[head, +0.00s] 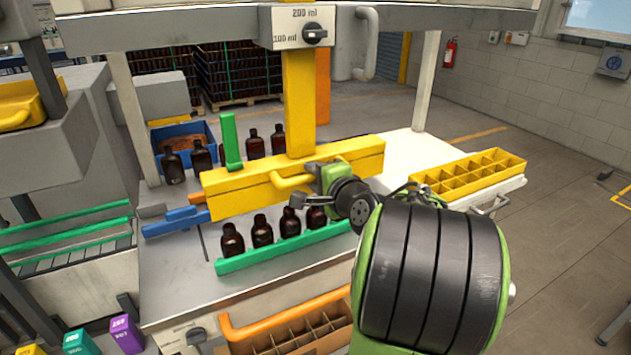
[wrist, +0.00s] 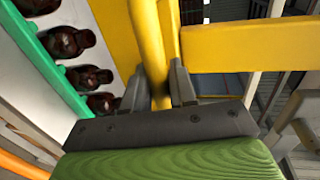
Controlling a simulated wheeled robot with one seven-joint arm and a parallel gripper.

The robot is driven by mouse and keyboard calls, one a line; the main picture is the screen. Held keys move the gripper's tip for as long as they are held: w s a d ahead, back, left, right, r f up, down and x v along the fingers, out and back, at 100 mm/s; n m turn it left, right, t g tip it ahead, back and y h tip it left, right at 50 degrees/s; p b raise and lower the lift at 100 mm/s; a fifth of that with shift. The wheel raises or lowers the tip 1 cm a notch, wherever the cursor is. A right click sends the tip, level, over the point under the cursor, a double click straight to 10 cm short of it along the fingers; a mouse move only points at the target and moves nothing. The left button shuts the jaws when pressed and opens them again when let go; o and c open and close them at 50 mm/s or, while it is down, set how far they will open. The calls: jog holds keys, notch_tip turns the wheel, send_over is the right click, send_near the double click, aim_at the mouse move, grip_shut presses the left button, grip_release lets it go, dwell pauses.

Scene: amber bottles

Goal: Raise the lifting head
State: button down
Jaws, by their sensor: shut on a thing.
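The lifting head (head: 236,195) is a long yellow beam on a yellow upright post (head: 300,105), hanging over the grey worktable. A yellow handle (head: 285,183) sticks out from its front. My gripper (head: 312,172) is at the right part of this handle. In the wrist view my gripper (wrist: 157,88) has its two dark fingers on either side of the yellow handle bar (wrist: 146,45), shut on it. Several amber bottles (head: 262,231) stand in a row in front of the beam, behind a green rail (head: 280,250). My arm hides the right end of that row.
More bottles (head: 173,166) stand behind the beam at the left. A yellow divided crate (head: 470,172) sits on the white surface at the right. An orange-edged divided box (head: 300,335) is at the front. A volume dial (head: 315,33) is on the frame overhead.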

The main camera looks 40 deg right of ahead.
jog(key=p, duration=0.9)
send_near(302, 102)
jog(key=x, duration=0.4)
jog(key=shift+w+f, duration=0.1)
jog(key=shift+f, duration=0.05)
jog(key=c, duration=1.2)
grip_release()
jog(key=shift+o, duration=0.7)
jog(key=b+v, duration=0.1)
jog(key=v, duration=1.5)
jog(key=shift+b, duration=0.3)
jog(key=shift+w+a+f, duration=0.1)
jog(key=shift+a+f, duration=0.05)
